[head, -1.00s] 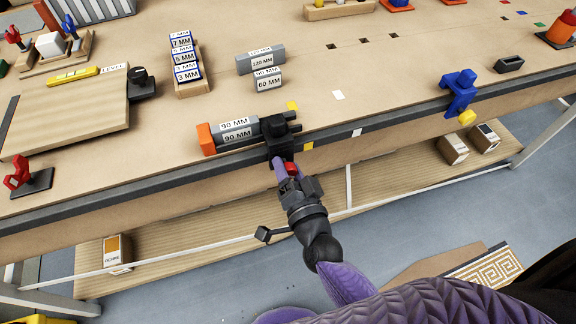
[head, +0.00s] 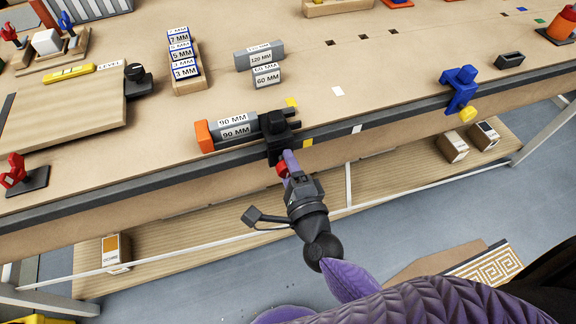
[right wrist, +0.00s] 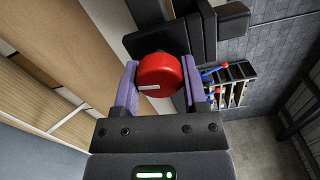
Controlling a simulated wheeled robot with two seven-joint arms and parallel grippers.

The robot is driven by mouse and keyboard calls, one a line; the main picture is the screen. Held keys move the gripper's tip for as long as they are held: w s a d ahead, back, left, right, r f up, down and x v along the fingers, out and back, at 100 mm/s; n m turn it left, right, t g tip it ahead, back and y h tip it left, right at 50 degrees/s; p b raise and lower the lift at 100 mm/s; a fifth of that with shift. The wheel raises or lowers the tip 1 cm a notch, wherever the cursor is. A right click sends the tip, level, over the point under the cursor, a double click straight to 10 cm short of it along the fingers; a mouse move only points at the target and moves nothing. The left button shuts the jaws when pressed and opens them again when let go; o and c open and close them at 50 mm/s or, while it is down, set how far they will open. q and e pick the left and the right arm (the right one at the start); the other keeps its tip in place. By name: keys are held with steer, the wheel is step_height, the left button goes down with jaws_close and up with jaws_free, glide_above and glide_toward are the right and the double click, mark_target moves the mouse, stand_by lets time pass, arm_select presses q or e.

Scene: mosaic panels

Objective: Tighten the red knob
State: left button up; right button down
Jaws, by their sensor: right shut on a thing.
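The red knob (right wrist: 161,73) is on the front of a black clamp (head: 277,134) at the table's front edge. In the right wrist view the knob sits between the two purple fingers of my right gripper (right wrist: 158,84), which is shut on it. A white mark shows on the knob's lower left face. In the head view the right gripper (head: 287,166) reaches up to the clamp from below, and the knob shows only partly at its left. A grey 90 MM block (head: 238,121) with an orange end piece (head: 204,137) lies beside the clamp. My left gripper is not in view.
A blue clamp (head: 461,88) with a yellow knob is on the edge to the right. Grey 120 MM and 60 MM blocks (head: 266,77) and a rack of labelled blocks (head: 184,55) stand behind. A lower shelf (head: 180,245) lies under the table.

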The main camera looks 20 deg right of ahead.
steer(key=shift+f+m+b, duration=0.1)
steer(key=shift+m+b, duration=0.25)
steer(key=shift+m, duration=1.45)
steer(key=shift+c, duration=0.7)
jaws_free()
steer(key=s, duration=1)
steer(key=shift+d, duration=0.15)
